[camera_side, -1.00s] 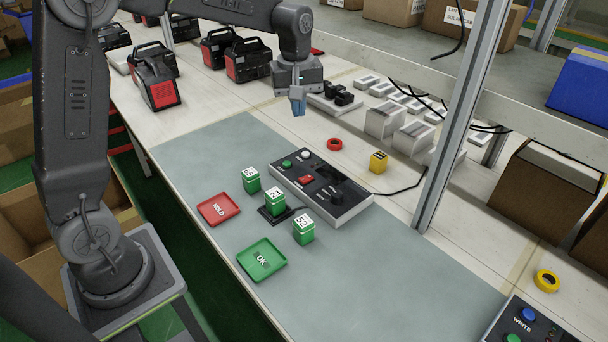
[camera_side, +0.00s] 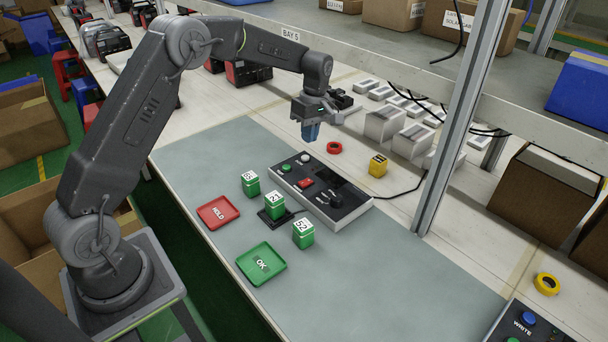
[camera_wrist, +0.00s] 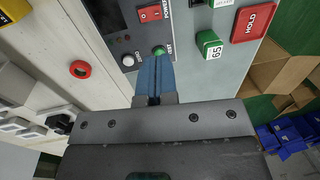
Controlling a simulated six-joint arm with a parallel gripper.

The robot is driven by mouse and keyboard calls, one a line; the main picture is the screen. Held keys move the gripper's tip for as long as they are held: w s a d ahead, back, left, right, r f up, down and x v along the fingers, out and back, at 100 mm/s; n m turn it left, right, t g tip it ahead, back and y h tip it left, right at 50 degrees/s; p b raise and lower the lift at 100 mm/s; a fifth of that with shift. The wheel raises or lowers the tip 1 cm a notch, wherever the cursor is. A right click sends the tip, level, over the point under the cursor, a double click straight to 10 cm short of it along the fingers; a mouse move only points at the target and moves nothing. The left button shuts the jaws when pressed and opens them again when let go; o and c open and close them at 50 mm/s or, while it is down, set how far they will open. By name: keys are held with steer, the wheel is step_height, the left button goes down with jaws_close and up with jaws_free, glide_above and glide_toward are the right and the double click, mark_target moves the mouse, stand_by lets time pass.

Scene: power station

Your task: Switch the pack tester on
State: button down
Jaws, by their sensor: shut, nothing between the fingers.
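The pack tester (camera_side: 348,212) is a grey box with a black top panel on the bench. Its red rocker switch (camera_side: 306,183) also shows in the wrist view (camera_wrist: 150,13), beside the word POWER. A green button (camera_side: 287,168) and a white round knob or lamp (camera_side: 304,158) are at its far end. The display looks dark. My gripper (camera_side: 310,137) is shut and empty, pointing down above the tester's far end. In the wrist view its blue fingertips (camera_wrist: 156,62) appear just below the green button (camera_wrist: 159,50), apart from the red switch. The switch's position cannot be told.
Green numbered packs (camera_side: 303,233) stand in front of the tester, one on a black stand. A red HOLD tray (camera_side: 218,211) and a green OK tray (camera_side: 261,263) lie nearer. A metal post (camera_side: 452,130) rises to the right.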

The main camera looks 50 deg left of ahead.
mark_target(306, 184)
steer(key=f, duration=0.4)
steer(key=s+f, duration=0.1)
steer(key=f, duration=0.4)
steer(key=s+f, duration=0.1)
steer(key=f, duration=0.4)
steer(key=shift+s+f, duration=0.1)
steer(key=shift+f, duration=0.15)
steer(key=shift+w+r, duration=0.4)
steer(key=shift+w, duration=0.35)
